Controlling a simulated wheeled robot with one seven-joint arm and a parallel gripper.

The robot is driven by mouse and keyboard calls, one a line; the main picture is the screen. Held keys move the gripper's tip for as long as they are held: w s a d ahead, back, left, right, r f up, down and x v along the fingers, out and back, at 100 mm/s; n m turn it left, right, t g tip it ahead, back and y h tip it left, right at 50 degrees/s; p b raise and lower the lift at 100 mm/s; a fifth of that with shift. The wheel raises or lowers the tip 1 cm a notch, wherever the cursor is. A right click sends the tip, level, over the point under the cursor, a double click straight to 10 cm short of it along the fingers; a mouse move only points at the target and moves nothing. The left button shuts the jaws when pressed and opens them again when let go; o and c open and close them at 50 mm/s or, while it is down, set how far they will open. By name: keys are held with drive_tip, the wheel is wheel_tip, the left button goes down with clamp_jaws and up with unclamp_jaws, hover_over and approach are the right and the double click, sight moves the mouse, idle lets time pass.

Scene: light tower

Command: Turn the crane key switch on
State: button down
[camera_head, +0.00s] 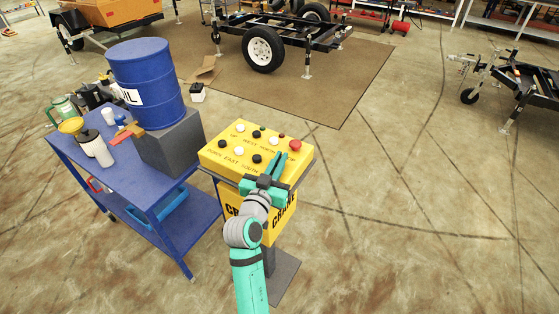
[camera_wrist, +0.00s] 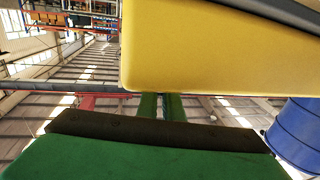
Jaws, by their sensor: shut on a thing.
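The yellow crane control box (camera_head: 225,157) stands on a pedestal in the middle of the head view, with black and white buttons and a large red button (camera_head: 295,146) on its top. My gripper (camera_head: 280,157) is over the right part of this top, left of the red button. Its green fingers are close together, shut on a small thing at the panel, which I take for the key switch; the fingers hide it. In the wrist view the yellow box (camera_wrist: 200,50) fills the upper right, and my gripper's fingertips (camera_wrist: 162,97) pass out of sight behind its edge.
A blue cart (camera_head: 120,165) stands left of the box, with a blue oil drum (camera_head: 150,65) on a grey block and several bottles. The drum also shows in the wrist view (camera_wrist: 300,130). A trailer frame (camera_head: 300,40) stands behind.

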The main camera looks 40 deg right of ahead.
drive_tip(key=m+g+h, duration=0.1)
drive_tip(key=g, duration=0.1)
drive_tip(key=m+g+h, duration=0.1)
drive_tip(key=m+g, duration=0.1)
drive_tip(key=g, duration=0.1)
drive_tip(key=shift+w+a+m, duration=0.1)
drive_tip(key=shift+w+m, duration=0.05)
drive_tip(key=shift+m, duration=0.15)
drive_tip(key=shift+f+m+g+h, duration=0.1)
drive_tip(key=shift+m+g+h, duration=0.1)
drive_tip(key=shift+m+g, duration=1.3)
drive_tip(key=shift+m+g+h, duration=0.2)
drive_tip(key=shift+m+g, duration=0.6)
drive_tip(key=shift+g, duration=1.3)
drive_tip(key=shift+s+g, duration=0.25)
drive_tip(key=shift+g, duration=0.05)
drive_tip(key=c, duration=1.9)
unclamp_jaws()
drive_tip(key=a, duration=0.3)
drive_tip(key=w+a, duration=0.1)
drive_tip(key=a, duration=0.6)
drive_tip(key=shift+w+a, duration=0.2)
drive_tip(key=shift+w, duration=0.1)
